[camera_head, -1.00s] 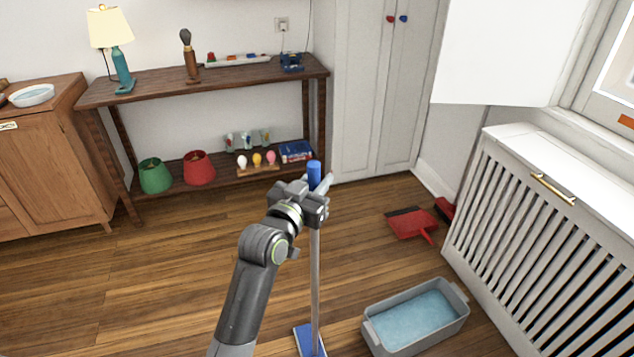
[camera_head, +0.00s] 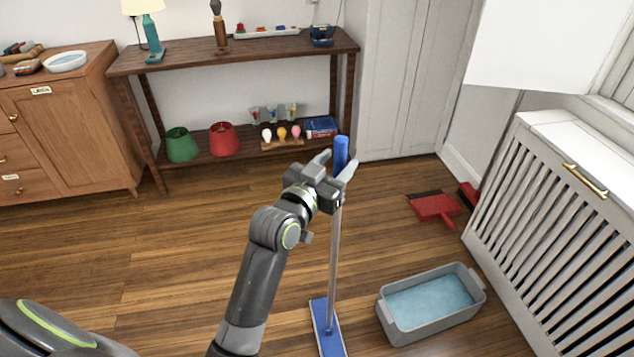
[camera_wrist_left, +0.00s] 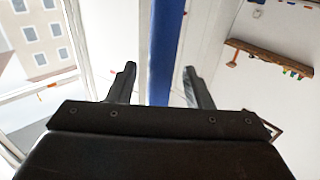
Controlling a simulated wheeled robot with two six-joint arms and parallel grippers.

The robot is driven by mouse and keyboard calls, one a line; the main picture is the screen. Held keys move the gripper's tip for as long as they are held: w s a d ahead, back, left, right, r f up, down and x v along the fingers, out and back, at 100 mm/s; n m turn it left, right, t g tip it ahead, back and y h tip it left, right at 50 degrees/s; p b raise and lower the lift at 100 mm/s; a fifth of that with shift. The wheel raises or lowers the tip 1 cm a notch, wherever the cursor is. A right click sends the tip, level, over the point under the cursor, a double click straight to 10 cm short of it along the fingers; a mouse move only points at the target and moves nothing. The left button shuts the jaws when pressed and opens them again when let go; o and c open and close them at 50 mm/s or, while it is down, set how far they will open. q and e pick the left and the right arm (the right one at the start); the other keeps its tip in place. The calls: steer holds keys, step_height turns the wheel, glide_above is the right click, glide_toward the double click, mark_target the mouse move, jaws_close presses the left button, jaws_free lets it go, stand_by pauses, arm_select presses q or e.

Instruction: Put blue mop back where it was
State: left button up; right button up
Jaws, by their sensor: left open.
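The blue mop stands nearly upright on the wooden floor, its blue grip (camera_head: 341,152) at the top, a grey pole below and a flat blue head (camera_head: 327,328) on the floor. My left gripper (camera_head: 338,165) is open at the upper pole, with a finger on either side of the blue grip. In the left wrist view the blue grip (camera_wrist_left: 165,55) rises between the two open fingers (camera_wrist_left: 158,85), with gaps on both sides. My right gripper is not in view.
A grey tub (camera_head: 430,307) of water stands right of the mop head. A red dustpan (camera_head: 434,207) lies behind it, near a white radiator cover (camera_head: 535,215). A wooden shelf table (camera_head: 185,61) stands at the back. Floor left of the mop is clear.

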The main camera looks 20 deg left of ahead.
arm_select(q)
steer(key=s+a, duration=0.1)
steer(key=s, duration=0.7)
steer(key=shift+s+a+f, duration=0.15)
steer(key=shift+s+a, duration=0.2)
steer(key=shift+s, duration=0.05)
steer(key=s+a+f+n+g+y, duration=0.1)
steer(key=s+a+f+g, duration=0.15)
steer(key=f, duration=0.95)
steer(key=s+a+f+g+y, duration=0.1)
steer(key=f+g, duration=0.2)
steer(key=f, duration=1)
steer(key=s+a+f+n+g+y, duration=0.1)
steer(key=s+a+f+g, duration=0.15)
steer(key=f, duration=0.95)
steer(key=s+a+f+g+y, duration=0.1)
steer(key=s+a+f+g, duration=0.15)
steer(key=s+f, duration=0.5)
steer(key=s+a+f+g, duration=0.1)
steer(key=s+f+g, duration=0.2)
steer(key=s+f, duration=0.5)
steer(key=s+a+f+g, duration=0.1)
steer(key=s+f, duration=0.3)
steer(key=s, duration=0.4)
steer(key=s+a+f+g, duration=0.1)
steer(key=s+f, duration=0.3)
steer(key=s, duration=0.5)
steer(key=shift+f+n+g+y, duration=0.3)
steer(key=shift+n+g+y, duration=0.1)
steer(key=shift+g, duration=0.35)
